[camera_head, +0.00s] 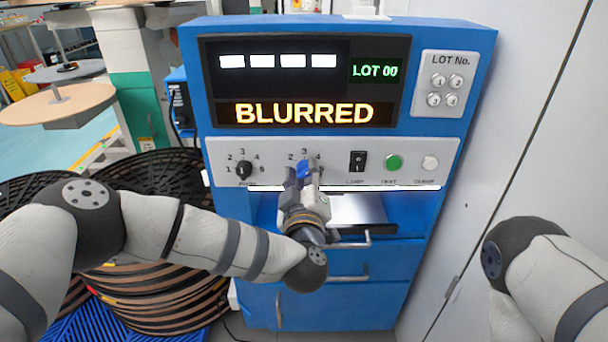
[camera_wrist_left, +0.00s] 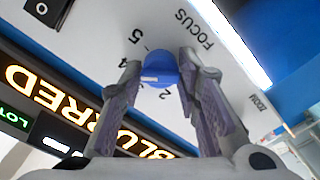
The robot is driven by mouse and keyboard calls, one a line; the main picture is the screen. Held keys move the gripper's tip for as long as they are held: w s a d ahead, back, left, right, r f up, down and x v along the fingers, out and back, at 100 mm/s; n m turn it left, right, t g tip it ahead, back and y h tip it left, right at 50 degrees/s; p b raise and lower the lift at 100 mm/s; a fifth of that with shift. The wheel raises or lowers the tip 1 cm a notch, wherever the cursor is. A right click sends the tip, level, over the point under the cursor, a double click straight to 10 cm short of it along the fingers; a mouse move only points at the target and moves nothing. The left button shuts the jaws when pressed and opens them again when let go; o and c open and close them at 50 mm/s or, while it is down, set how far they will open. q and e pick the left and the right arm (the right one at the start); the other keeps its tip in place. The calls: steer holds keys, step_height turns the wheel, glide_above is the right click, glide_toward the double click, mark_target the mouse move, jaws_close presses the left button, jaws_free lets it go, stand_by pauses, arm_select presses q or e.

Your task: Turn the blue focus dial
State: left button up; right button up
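The blue focus dial (camera_head: 304,169) sits on the grey control strip of the blue machine. My left gripper (camera_head: 303,177) reaches it from below, one finger on each side. In the left wrist view the round dial (camera_wrist_left: 161,68) lies between the fingertips of my left gripper (camera_wrist_left: 160,66), which look closed against its sides. A short white mark shows on the dial. FOCUS and some of its numbers are readable beside it; others are hidden by the fingers. The screen (camera_head: 305,113) reads BLURRED. My right arm shows at the right edge; its gripper is out of view.
A black dial (camera_head: 244,170) is left of the focus dial. A black rocker switch (camera_head: 358,161), a green button (camera_head: 394,162) and a white button (camera_head: 430,163) are to the right. Drawer handles (camera_head: 349,279) stick out below. Stacked reels (camera_head: 160,290) stand at the left.

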arm_select(q)
jaws_close()
steer(key=n, duration=0.4)
steer(key=shift+f+n, duration=0.1)
steer(key=shift+n, duration=0.2)
steer(key=shift+n+b, duration=0.45)
steer(key=shift+n, duration=2.05)
arm_select(e)
steer(key=shift+s+f, duration=0.45)
steer(key=shift+f, duration=0.05)
arm_select(q)
steer(key=o, duration=0.7)
jaws_free()
